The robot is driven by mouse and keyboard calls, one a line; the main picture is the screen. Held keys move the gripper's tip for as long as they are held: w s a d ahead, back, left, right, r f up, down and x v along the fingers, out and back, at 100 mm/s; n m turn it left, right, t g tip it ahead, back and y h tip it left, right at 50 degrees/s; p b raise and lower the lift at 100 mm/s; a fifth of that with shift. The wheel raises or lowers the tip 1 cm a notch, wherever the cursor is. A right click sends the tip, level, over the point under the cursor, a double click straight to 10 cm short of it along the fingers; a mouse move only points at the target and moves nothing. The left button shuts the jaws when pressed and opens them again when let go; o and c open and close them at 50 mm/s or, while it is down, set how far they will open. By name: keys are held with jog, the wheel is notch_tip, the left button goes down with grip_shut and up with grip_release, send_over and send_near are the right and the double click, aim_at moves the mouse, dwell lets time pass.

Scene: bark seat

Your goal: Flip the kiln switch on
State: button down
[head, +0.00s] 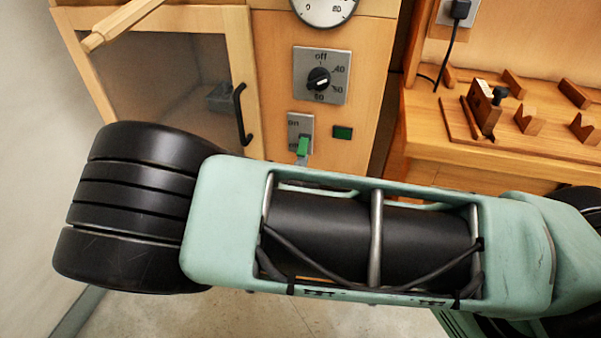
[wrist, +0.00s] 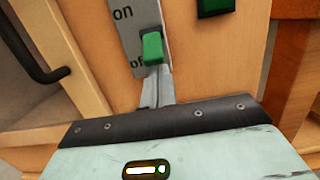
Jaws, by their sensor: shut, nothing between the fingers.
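The kiln switch is a grey plate (head: 300,127) with a green lever (head: 303,147) on the wooden kiln front. "on" is printed at the plate's top. In the wrist view the green lever (wrist: 152,48) sits low on the plate (wrist: 130,14), beside a partly hidden "off" label. My gripper (wrist: 156,73) is shut and empty, its fingertips right under the lever's lower end; I cannot tell whether they touch it. In the head view my gripper (head: 302,160) mostly hides behind my arm.
A dark green rectangular light (head: 342,132) is right of the switch. A dial (head: 318,78) and a round gauge (head: 325,8) are above. A glazed door (head: 160,60) with a black handle (head: 242,115) is left. A workbench (head: 430,125) with wooden blocks stands right.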

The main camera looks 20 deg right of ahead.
jog(key=shift+s+a+r, duration=0.1)
jog(key=shift+s+r, duration=0.05)
jog(key=shift+r, duration=0.1)
jog(key=shift+r, duration=0.15)
